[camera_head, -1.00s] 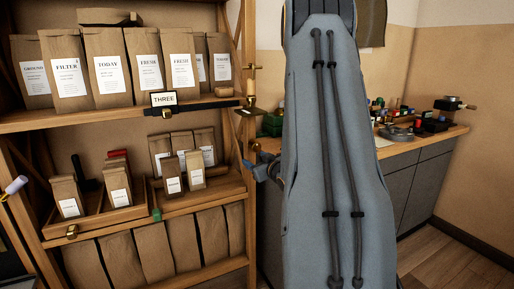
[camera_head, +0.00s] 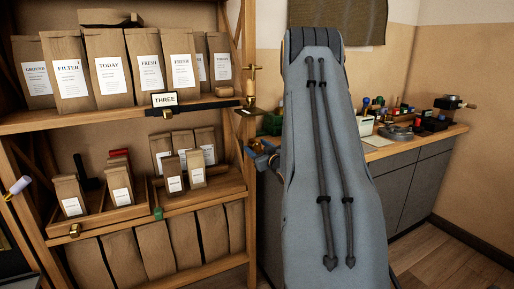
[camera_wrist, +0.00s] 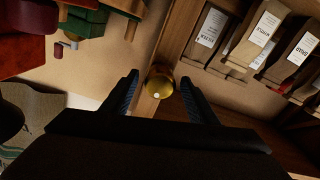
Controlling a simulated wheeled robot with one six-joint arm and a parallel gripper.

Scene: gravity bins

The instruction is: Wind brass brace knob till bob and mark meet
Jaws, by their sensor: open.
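The brass knob (camera_wrist: 160,87) shows as a round, shiny end in the wrist view, in front of a wooden post. My gripper (camera_wrist: 160,78) is open, with one dark finger on each side of the knob; whether either finger touches it I cannot tell. In the head view, my gripper (camera_head: 264,163) is small and partly hidden behind my own arm, beside the right shelf post. A small brass piece (camera_head: 250,82) hangs at that post above a dark bracket with a small plate (camera_head: 247,110). I cannot tell whether bob and mark meet.
A wooden shelf unit (camera_head: 120,118) with several paper bags fills the left. A grey counter (camera_head: 420,185) with small coloured items stands at the right, behind my arm.

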